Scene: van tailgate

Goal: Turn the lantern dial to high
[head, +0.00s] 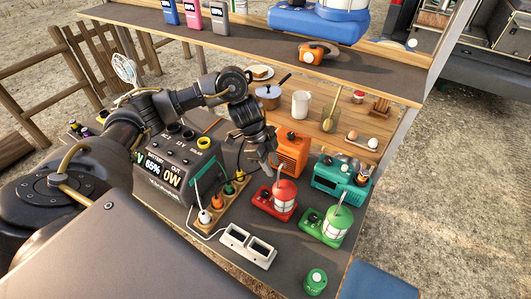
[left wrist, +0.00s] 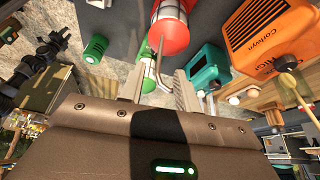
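Two lanterns stand on the dark worktop: a red lantern (head: 286,192) and a green lantern (head: 339,221), each on a matching base with a small dark knob. My left gripper (head: 272,163) is above and just behind the red lantern, pointing down. In the left wrist view its fingers (left wrist: 158,92) are apart, with nothing clearly gripped between them. The red lantern (left wrist: 173,30) shows beyond the fingertips, its wire handle reaching toward them; I cannot tell whether it touches. The dial settings are too small to read. My right gripper is not in view.
A power station (head: 165,178) and a socket strip (head: 217,208) stand left of the lanterns. An orange box (head: 292,152) and a teal radio (head: 338,178) stand behind. A shelf overhangs the back.

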